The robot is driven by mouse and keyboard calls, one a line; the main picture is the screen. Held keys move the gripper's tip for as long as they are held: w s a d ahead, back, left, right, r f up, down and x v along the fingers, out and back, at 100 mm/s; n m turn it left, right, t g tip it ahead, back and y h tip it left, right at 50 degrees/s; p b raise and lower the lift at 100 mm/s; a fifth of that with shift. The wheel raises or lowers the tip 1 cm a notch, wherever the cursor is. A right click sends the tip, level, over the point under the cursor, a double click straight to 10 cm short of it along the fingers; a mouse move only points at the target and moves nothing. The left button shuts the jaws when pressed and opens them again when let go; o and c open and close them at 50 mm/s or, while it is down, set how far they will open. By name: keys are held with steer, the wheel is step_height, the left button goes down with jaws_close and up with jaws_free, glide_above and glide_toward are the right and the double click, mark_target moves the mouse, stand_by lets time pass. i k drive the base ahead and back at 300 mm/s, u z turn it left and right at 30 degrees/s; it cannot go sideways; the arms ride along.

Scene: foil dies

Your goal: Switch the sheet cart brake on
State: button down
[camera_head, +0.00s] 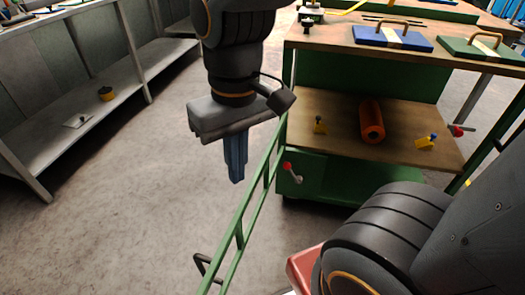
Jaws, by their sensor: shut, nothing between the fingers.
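A green cart (320,172) with wooden shelves stands right of centre. A lever with a red knob (288,167) sits low on its left front corner. A second red-knobbed lever (460,130) is at the right end of the lower shelf. I cannot tell which one is the brake. My gripper (236,178) points down over the bare floor, left of the cart. Its blue-grey fingers are together with nothing between them. In the picture they are left of the near red knob and apart from it.
A green rail (241,238) slants from the cart towards the bottom, between my gripper and the near lever. An orange cylinder (371,122) lies on the lower shelf. A blue plate (373,37) and green plate (458,49) lie above. Grey shelving (60,152) stands left, with open floor between.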

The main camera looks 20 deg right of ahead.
mark_target(287, 165)
steer(key=k, duration=1.3)
steer(key=u, duration=0.85)
steer(key=i, duration=1.95)
steer(key=z, duration=1.65)
